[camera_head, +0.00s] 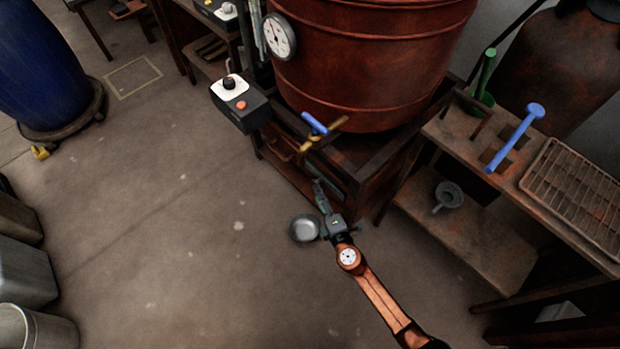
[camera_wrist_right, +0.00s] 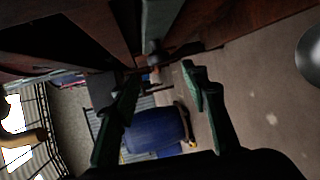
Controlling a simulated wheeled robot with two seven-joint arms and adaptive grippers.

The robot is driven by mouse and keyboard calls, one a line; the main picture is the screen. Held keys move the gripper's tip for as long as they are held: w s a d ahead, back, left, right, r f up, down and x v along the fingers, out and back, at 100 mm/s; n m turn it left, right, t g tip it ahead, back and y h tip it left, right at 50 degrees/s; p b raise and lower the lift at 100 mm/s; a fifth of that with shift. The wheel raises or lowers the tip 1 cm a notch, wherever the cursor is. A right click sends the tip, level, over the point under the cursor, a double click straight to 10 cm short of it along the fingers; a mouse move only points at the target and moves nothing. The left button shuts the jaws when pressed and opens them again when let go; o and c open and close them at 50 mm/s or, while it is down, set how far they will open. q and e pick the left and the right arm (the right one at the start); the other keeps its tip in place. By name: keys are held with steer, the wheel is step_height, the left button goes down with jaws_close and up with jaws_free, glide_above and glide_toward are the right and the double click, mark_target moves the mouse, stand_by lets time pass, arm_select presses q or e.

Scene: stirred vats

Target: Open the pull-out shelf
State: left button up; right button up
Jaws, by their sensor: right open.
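The brown stand (camera_head: 345,178) under the red vat has a low front at the picture's middle. The pull-out shelf seems to be the reddish board (camera_head: 284,150) low in this stand; how far it is out I cannot tell. My right gripper (camera_head: 318,187) is beside the stand's front, pointing up the picture. In the right wrist view my right gripper (camera_wrist_right: 162,75) has its green fingers apart with nothing held between them. A small dark knob-like part (camera_wrist_right: 155,55) shows just beyond the fingertips; contact cannot be told. My left gripper is not in view.
A blue-handled brass tap (camera_head: 325,130) and a switch box (camera_head: 240,107) stick out above the stand's front. A side table (camera_head: 455,135) with a rack stands at right.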

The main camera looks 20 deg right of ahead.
mark_target(316, 183)
steer(key=x, duration=0.3)
steer(key=d+b+x, duration=0.1)
steer(key=x, duration=0.1)
steer(key=shift+w+d+f+b, duration=0.1)
steer(key=shift+w+f+b, duration=0.1)
steer(key=shift+w+b, duration=0.1)
steer(key=shift+w, duration=0.55)
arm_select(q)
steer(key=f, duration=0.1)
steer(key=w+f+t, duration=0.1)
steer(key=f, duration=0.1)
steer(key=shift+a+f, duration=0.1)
arm_select(e)
steer(key=shift+c, duration=0.6)
jaws_close()
